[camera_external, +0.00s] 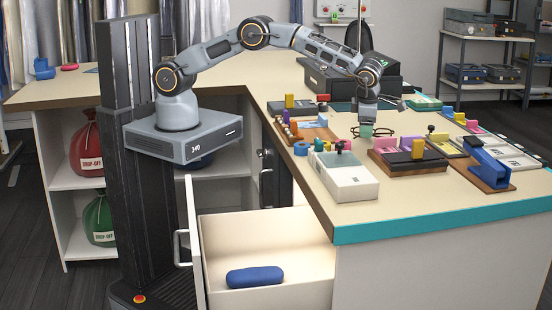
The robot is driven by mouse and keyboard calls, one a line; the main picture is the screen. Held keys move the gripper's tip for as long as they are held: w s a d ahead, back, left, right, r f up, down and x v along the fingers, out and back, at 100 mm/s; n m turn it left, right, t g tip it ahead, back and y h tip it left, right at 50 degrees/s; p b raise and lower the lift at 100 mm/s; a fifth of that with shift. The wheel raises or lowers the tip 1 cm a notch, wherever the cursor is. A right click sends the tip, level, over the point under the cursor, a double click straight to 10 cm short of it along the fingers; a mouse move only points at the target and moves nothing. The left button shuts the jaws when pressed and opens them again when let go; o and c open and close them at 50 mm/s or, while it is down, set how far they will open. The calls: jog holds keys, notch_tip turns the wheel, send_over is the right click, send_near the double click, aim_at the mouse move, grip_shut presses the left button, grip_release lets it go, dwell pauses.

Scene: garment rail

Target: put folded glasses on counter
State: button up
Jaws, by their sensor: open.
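The glasses (382,132), thin and dark-framed, lie on the counter (425,210) in the middle right of the external view. My gripper (367,122) points down just above and beside the glasses, its jaws open.
A black and pink stamp tray (408,160), a white box (343,182) and a blue stapler-like tool (486,160) crowd the near counter. A dark case (322,84) stands behind. An open drawer (270,222) below holds a blue glasses case (255,277). The counter's front right strip is clear.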

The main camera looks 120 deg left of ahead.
jog(key=v, duration=1.1)
jog(key=s+d+r+n+t+h, duration=0.1)
jog(key=s+d+r+n+t, duration=0.2)
jog(key=s+d+r+n, duration=0.95)
jog(key=s+d+f+n+t+h, duration=0.1)
jog(key=s+d+f+n, duration=0.1)
jog(key=s+n, duration=0.7)
jog(key=s+d+f+n+t+h, duration=0.1)
jog(key=s+f+n, duration=0.4)
jog(key=s+n, duration=0.5)
jog(key=s+d+t, duration=0.1)
jog(key=s+d, duration=0.1)
jog(key=shift+d+b, duration=0.35)
jog(key=shift+w, duration=0.1)
